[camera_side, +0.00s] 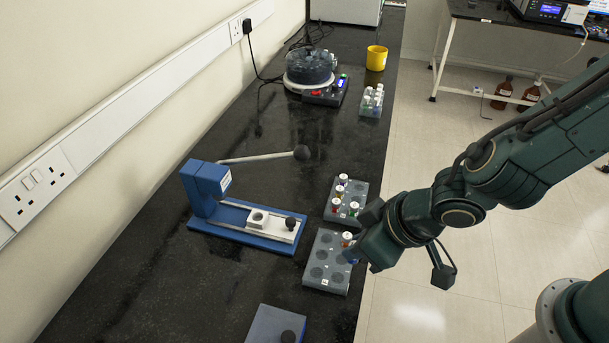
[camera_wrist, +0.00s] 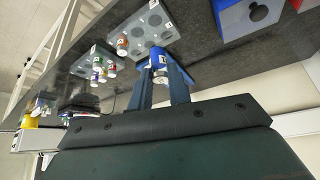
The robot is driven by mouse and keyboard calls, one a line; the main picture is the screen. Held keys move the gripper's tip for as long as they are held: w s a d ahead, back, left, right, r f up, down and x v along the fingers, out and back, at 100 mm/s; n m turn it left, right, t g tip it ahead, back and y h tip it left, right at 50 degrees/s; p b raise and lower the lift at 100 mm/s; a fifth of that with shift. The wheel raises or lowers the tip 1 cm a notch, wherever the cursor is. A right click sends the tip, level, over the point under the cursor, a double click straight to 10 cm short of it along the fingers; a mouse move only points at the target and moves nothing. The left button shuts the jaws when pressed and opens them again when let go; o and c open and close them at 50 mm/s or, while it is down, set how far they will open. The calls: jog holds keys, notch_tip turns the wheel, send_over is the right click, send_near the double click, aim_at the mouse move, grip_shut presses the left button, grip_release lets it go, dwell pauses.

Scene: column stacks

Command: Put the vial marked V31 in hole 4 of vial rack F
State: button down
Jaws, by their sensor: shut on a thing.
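My gripper (camera_side: 352,256) is at the right edge of a grey rack with round holes (camera_side: 334,281). In the wrist view its two fingers (camera_wrist: 163,80) are shut on a blue vial with a white cap (camera_wrist: 158,62). The vial's mark is too small to read, and in the side view it is mostly hidden by the gripper. The same rack shows in the wrist view (camera_wrist: 180,42). The rack letters are not legible.
A second grey rack (camera_side: 357,187) with several vials stands just beyond. A blue press with a long lever (camera_side: 225,228) is to the left. Further back are another vial rack (camera_side: 371,103), a round machine (camera_side: 310,70) and a yellow cup (camera_side: 376,58). A blue-grey block (camera_side: 265,325) is at the front.

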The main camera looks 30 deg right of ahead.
jog(key=w+a+f+n+g+y, duration=0.1)
jog(key=w+a+f+n+y, duration=0.1)
jog(key=w+n, duration=0.3)
jog(key=shift+a+f+n+g, duration=0.3)
jog(key=shift+a+f+n, duration=0.1)
jog(key=shift+a+f, duration=0.45)
jog(key=shift+f, duration=0.3)
jog(key=shift+f, duration=1.7)
jog(key=shift+f, duration=1.1)
dwell(1.3)
jog(key=c, duration=1.3)
grip_release()
jog(key=shift+o, duration=0.7)
jog(key=shift+d, duration=0.1)
